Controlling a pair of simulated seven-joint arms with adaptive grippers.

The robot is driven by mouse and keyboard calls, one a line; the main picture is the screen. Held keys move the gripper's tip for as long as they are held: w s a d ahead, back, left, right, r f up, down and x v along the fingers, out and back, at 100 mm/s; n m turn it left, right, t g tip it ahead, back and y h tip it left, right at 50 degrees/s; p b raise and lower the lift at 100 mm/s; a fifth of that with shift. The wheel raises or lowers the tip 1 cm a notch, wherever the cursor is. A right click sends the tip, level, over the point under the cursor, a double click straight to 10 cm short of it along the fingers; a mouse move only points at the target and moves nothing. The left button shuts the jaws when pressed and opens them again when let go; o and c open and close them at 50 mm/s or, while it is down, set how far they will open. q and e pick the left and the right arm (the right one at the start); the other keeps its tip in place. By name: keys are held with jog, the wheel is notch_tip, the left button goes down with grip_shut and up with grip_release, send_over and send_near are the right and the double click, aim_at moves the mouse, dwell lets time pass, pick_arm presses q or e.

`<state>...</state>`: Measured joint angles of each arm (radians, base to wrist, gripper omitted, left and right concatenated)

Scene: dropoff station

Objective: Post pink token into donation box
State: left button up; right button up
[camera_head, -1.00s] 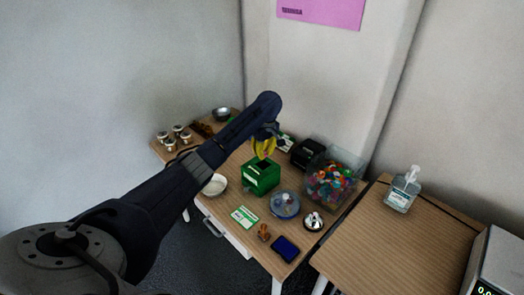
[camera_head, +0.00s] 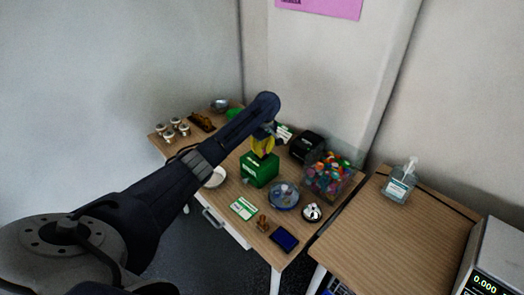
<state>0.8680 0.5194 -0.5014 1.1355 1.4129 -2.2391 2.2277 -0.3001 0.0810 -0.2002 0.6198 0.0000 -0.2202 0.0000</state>
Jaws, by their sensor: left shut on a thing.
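The green donation box (camera_head: 258,172) stands on the wooden table near its middle. My left gripper (camera_head: 263,150), with yellow fingers, points down at the top of the box and covers most of its top face. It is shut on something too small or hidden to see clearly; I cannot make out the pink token. I cannot tell whether the fingertips touch the box. My right gripper is not in view.
Around the box on the table (camera_head: 225,195) are a white bowl (camera_head: 215,177), a blue round dish (camera_head: 284,196), a green-white card (camera_head: 243,208), a clear bin of colourful pieces (camera_head: 328,178) and a black device (camera_head: 307,147). A sanitizer bottle (camera_head: 399,184) stands on the right table.

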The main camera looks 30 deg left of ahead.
pick_arm(q)
jog(key=shift+f, duration=0.2)
dwell(0.5)
jog(key=o, duration=0.8)
jog(key=shift+r, duration=0.1)
jog(key=shift+r, duration=2.9)
